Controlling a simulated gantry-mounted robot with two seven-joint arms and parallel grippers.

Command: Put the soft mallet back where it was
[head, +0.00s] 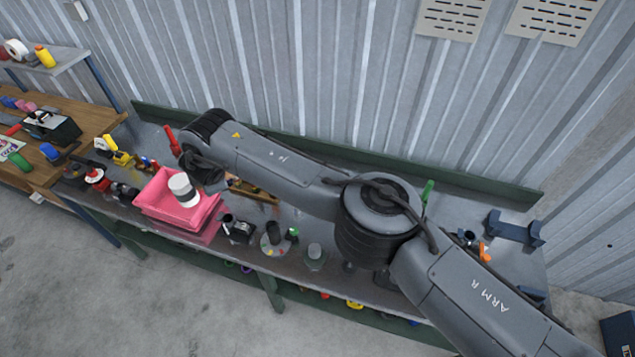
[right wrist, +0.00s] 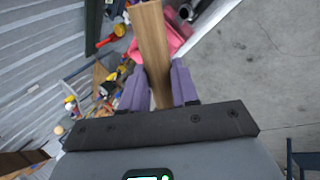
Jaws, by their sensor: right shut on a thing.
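My right gripper (right wrist: 158,88) is shut on the wooden handle (right wrist: 154,40) of the soft mallet, with one purple finger on each side. In the head view a white cylinder with a grey band, which looks like the mallet head (head: 183,190), shows over the pink bins (head: 157,203). I cannot tell whether it touches them. My right arm reaches across the bench from the lower right and hides the fingers there. My left gripper is not in view.
The grey bench (head: 339,270) holds several small tools and parts right of the bins. A red upright tool (head: 172,140) stands behind the bins, close to my right wrist. A wooden table (head: 70,122) adjoins at left. The corrugated wall (head: 280,60) rises behind.

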